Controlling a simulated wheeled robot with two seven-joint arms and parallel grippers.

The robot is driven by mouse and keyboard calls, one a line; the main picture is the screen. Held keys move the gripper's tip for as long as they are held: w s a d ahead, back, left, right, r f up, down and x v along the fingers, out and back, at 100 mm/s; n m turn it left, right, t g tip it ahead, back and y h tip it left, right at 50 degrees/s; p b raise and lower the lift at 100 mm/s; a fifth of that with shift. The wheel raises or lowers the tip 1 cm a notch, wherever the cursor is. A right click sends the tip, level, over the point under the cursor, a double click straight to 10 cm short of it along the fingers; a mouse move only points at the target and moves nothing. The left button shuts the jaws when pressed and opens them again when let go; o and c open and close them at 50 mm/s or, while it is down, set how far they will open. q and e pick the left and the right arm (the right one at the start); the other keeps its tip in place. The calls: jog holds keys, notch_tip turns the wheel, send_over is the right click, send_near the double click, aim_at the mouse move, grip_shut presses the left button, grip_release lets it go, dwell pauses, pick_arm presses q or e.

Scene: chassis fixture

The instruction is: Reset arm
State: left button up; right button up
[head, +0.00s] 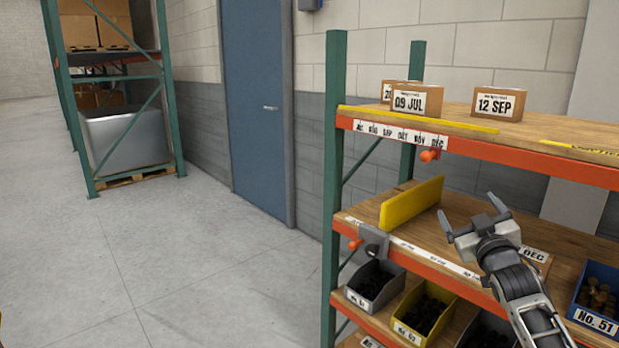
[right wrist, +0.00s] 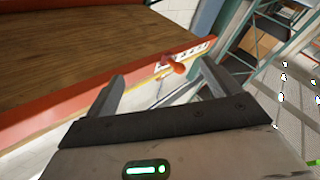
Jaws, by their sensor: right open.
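My right gripper (head: 471,219) is open and empty in the head view. It is in front of the middle shelf (head: 462,222) of the rack, with its fingers pointing up and to the left. In the right wrist view its two fingers (right wrist: 160,92) are spread apart with nothing between them. An orange knob (right wrist: 173,63) shows beyond the fingers there, on the orange shelf edge. My left gripper is not in view.
Boxes marked 09 JUL (head: 417,102) and 12 SEP (head: 498,103) stand on the top shelf. A yellow divider (head: 411,203) stands on the middle shelf. Several bins, including a yellow one (head: 425,312), sit below. Open floor (head: 190,270) lies to the left.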

jog(key=s+a+f+g, duration=0.2)
jog(key=s+a+f, duration=0.15)
jog(key=f, duration=0.45)
jog(key=s+a+f+m+g+y, duration=0.1)
jog(key=s+a+f+g, duration=0.1)
jog(key=s+f, duration=0.4)
jog(key=s+a+f+g, duration=0.2)
jog(key=s+f, duration=0.1)
jog(key=f, duration=0.6)
jog(key=s+a+f+g, duration=0.1)
jog(key=s+a+f, duration=0.2)
jog(key=s, duration=0.5)
jog(key=s+a+f+m+g+y, duration=0.1)
jog(key=s+a+f, duration=0.2)
jog(key=s, duration=0.6)
jog(key=s+a+f+g+y, duration=0.1)
jog(key=s+a+f, duration=0.3)
jog(key=s, duration=0.5)
jog(key=shift+f+g, duration=0.55)
jog(key=shift+g, duration=0.05)
